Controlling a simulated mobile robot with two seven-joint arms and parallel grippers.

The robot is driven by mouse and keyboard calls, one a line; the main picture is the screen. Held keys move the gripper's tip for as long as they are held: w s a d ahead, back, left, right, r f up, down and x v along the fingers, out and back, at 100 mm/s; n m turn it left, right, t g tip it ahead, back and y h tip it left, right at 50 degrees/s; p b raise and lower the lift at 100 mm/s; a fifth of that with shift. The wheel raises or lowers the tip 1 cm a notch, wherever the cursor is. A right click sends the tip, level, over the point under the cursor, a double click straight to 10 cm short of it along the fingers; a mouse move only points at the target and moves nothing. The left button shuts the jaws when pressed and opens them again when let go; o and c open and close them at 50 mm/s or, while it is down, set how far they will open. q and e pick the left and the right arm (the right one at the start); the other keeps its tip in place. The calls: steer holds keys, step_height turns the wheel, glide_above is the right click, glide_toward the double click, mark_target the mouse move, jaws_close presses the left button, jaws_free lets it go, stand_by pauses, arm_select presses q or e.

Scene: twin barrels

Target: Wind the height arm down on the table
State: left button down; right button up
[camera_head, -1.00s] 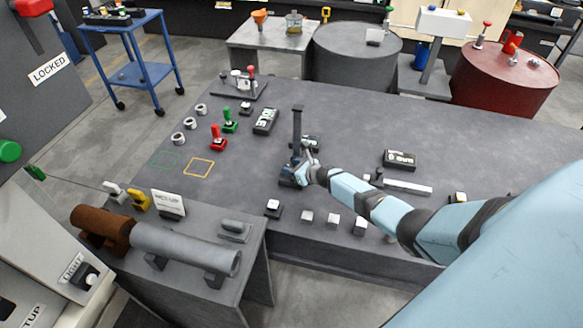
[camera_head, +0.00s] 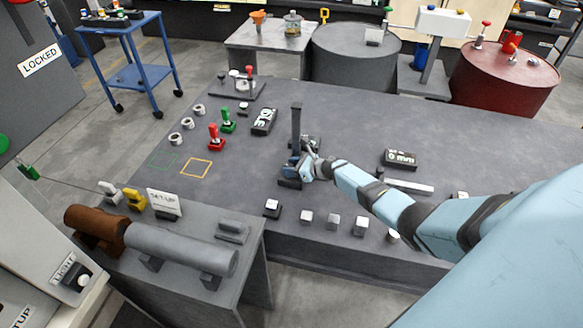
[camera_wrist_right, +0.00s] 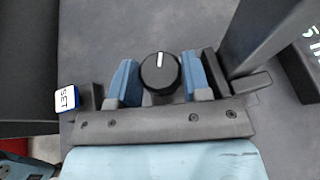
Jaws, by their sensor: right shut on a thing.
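The height stand has a dark upright post (camera_head: 296,125) on the grey table (camera_head: 345,120), with a dark base at its foot. My right gripper (camera_head: 294,168) is at the foot of the post, low over the base. In the right wrist view, a round black knob (camera_wrist_right: 161,74) with a white line sits between my blue fingertips, and the right gripper (camera_wrist_right: 160,82) is shut on it. The post (camera_wrist_right: 265,35) rises close beside the right finger there. In the head view the knob is hidden by the gripper. My left gripper is not in view.
A display box reading 0 mm (camera_head: 401,159) lies right of my forearm. Green (camera_head: 228,122) and red (camera_head: 215,138) handles stand to the left. Several small blocks line the front edge. The far right of the table is clear.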

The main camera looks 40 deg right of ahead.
steer(key=o, duration=0.9)
steer(key=shift+o, duration=0.2)
